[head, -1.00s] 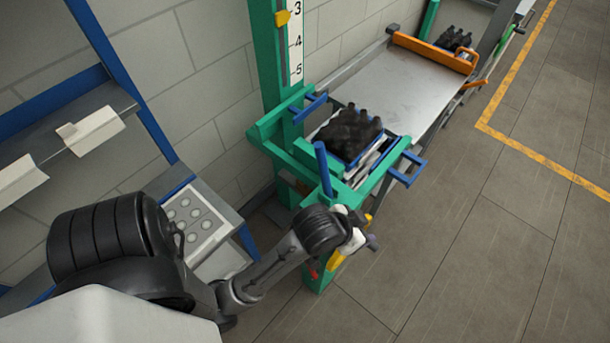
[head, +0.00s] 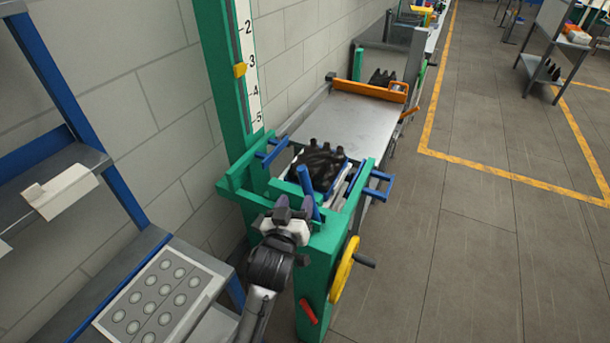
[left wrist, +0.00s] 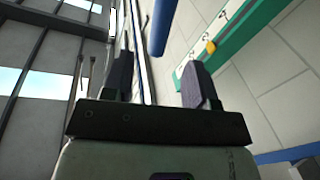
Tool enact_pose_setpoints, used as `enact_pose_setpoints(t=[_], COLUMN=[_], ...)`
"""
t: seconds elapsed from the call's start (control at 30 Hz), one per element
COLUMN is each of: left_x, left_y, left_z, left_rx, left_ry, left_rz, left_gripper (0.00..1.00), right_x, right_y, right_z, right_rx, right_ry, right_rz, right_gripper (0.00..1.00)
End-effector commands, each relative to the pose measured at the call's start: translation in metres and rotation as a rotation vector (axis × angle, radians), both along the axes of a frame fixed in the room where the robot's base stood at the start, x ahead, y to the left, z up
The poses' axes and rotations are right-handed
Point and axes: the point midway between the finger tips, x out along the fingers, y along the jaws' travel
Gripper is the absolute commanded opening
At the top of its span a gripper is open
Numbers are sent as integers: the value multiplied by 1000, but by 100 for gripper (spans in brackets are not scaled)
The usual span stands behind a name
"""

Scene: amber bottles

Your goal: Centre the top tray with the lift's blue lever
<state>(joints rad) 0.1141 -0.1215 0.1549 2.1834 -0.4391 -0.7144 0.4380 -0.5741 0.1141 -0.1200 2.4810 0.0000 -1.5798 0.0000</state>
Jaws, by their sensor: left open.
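The lift is a green frame (head: 325,250) with a numbered scale (head: 247,60). Its blue lever (head: 304,180) stands up at the near side. It also shows in the left wrist view (left wrist: 161,25), beyond and between my fingers. The top tray (head: 338,184) is in the lift, mostly hidden under dark bottles (head: 318,160). Blue side bars (head: 378,186) flank it. My left gripper (head: 295,207) is open with its fingers close to the lever; in the left wrist view my open fingers (left wrist: 159,80) show nothing held. I cannot tell whether they touch the lever. My right gripper is out of view.
A yellow handwheel (head: 343,270) and a red lever (head: 308,312) are on the lift's near side. A metal table (head: 345,118) with an orange bar (head: 370,91) lies beyond. A shelf with a round-marked panel (head: 150,305) stands left.

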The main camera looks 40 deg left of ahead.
Motion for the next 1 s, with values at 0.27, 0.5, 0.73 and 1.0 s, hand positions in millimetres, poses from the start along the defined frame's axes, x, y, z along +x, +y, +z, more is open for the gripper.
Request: enact_pose_setpoints(t=[0.27, 0.5, 0.73, 1.0], left_x=[49, 79, 92, 95], left_y=[22, 35, 42, 43], left_z=[1, 0, 0, -1], left_rx=[1, -1, 1, -1], left_ry=[1, 2, 1, 2], left_rz=[0, 0, -1, 0], left_gripper=[53, 53, 53, 53], right_x=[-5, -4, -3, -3], right_y=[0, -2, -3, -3], right_z=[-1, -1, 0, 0], right_rx=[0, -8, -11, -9], right_ry=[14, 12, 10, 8], right_rz=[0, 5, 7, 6], right_gripper=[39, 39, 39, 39])
